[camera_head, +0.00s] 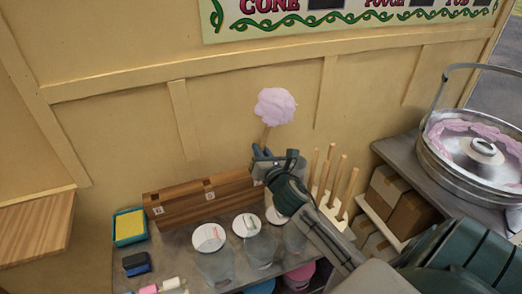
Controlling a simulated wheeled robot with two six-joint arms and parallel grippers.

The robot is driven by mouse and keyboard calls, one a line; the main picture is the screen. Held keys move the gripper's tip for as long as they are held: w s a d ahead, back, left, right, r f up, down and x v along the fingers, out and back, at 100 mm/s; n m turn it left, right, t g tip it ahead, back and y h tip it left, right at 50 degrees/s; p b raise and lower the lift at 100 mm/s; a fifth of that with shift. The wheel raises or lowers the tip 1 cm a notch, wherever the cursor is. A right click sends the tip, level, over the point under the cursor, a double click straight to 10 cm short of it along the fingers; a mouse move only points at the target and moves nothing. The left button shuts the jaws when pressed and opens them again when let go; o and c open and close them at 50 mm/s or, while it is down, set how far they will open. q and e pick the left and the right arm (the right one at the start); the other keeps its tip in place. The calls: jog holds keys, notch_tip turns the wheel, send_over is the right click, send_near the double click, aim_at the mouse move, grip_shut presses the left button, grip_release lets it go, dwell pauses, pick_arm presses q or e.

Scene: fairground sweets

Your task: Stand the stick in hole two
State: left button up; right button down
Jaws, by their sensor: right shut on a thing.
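A stick (266,134) with a pale pink ball of candy floss (275,107) on top stands nearly upright in my right gripper (263,154). The gripper is shut on the stick's lower part, above the right end of a long wooden block (185,205). The block has small white labels along its front and dark slots or holes near its top. The stick's lower end is hidden by the gripper, so I cannot tell whether it touches the block. My left gripper is not in view.
Several lidded tubs (209,238) stand in front of the block. Several bare sticks (343,183) stand in a pale rack to the right. A candy floss machine (432,155) is at the far right. A yellow sponge in a blue tray (117,227) lies left. The wall (130,130) is close behind.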

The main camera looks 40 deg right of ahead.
jog(key=shift+f, duration=0.15)
jog(key=shift+f+b, duration=0.5)
jog(key=shift+f, duration=0.55)
jog(key=c, duration=1.4)
grip_release()
jog(key=shift+o, duration=0.2)
jog(key=shift+a+r, duration=0.1)
jog(key=shift+r, duration=0.05)
jog(key=shift+w+a+p, duration=0.2)
jog(key=shift+a+p, duration=0.45)
jog(key=shift+p, duration=0.05)
jog(key=shift+a, duration=0.25)
jog(key=shift+w+a+p, duration=0.2)
jog(key=shift+a+p, duration=0.35)
